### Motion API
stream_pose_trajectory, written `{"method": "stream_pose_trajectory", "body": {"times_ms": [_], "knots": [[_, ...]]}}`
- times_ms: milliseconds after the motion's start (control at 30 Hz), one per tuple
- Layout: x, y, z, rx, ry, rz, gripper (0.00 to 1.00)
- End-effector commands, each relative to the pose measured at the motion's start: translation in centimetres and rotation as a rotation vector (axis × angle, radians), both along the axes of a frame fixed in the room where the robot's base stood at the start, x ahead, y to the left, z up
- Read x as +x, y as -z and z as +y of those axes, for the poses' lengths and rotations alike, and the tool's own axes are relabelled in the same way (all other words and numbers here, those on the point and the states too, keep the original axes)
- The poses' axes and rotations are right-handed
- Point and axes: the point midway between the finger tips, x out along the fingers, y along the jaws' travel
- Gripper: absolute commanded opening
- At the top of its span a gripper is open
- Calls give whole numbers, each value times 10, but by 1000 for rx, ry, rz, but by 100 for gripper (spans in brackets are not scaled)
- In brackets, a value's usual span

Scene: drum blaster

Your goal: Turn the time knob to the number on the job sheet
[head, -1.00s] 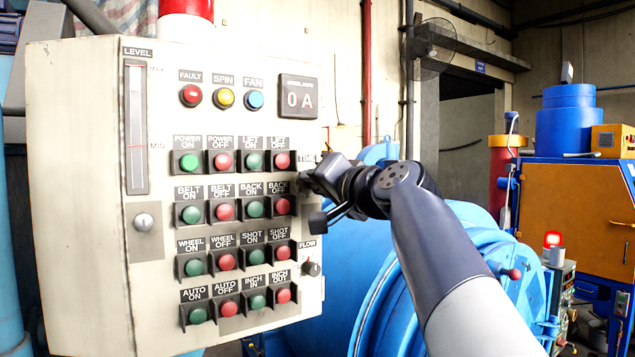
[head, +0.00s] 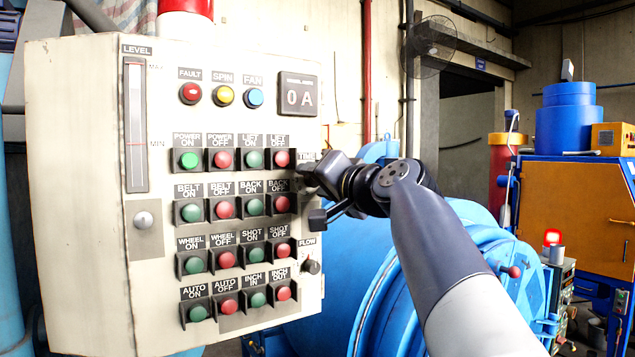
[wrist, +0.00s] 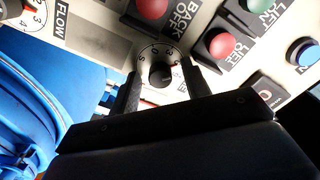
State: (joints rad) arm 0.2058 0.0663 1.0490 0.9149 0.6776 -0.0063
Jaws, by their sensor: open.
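The time knob (wrist: 160,74) is a dark round knob on a white numbered dial (wrist: 147,56), with a small red mark at the dial's right side. I see no job sheet in either view.
The white control panel (head: 75,200) carries rows of green and red buttons just left of my gripper. The FLOW knob (head: 312,267) sits below. A blue drum (head: 365,265) stands behind and right of the panel, beneath my arm.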

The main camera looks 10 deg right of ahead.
Motion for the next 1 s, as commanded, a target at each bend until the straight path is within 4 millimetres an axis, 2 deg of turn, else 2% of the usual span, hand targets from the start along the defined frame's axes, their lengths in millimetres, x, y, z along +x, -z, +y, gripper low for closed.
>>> {"method": "stream_pose_trajectory", "body": {"times_ms": [167,500,600,800,1000], "knots": [[-12,1,-5,0,3,-3,45],[-76,3,-26,0,6,-3,45],[-88,2,-30,-1,4,-2,45],[-102,1,-33,0,1,0,45],[-103,0,-33,0,0,0,45]]}}
